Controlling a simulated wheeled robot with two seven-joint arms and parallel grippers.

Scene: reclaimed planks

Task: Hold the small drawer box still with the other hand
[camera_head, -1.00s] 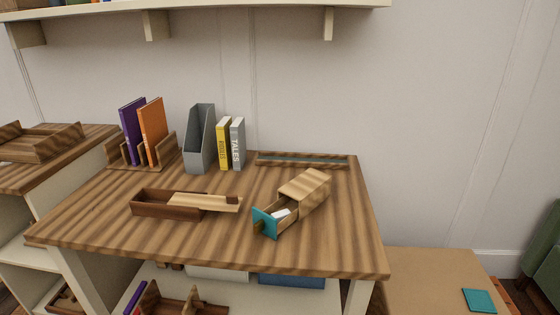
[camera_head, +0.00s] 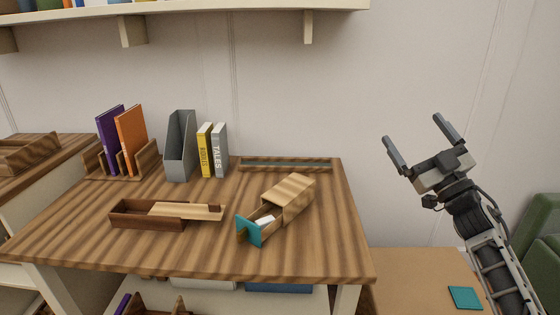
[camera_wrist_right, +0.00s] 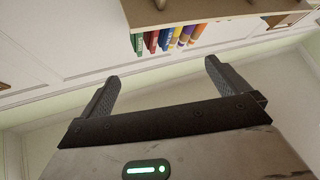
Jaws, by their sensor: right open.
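The small drawer box (camera_head: 291,192) is a striped wooden box near the right front of the table. Its drawer with a teal front (camera_head: 248,230) is pulled out toward the front left, and something white lies inside it. My right gripper (camera_head: 421,134) is raised to the right of the table, well apart from the box. Its two fingers are spread and empty. In the right wrist view, the open fingers (camera_wrist_right: 160,84) have only wall and a shelf with books beyond them. My left gripper is in neither view.
A dark wooden box with a sliding lid (camera_head: 150,215) lies left of the drawer box. A grey file holder (camera_head: 181,147), upright books (camera_head: 212,152) and a wooden book rack (camera_head: 98,163) stand behind. A long tray (camera_head: 285,165) lies at the back edge. A shelf (camera_head: 190,12) hangs above.

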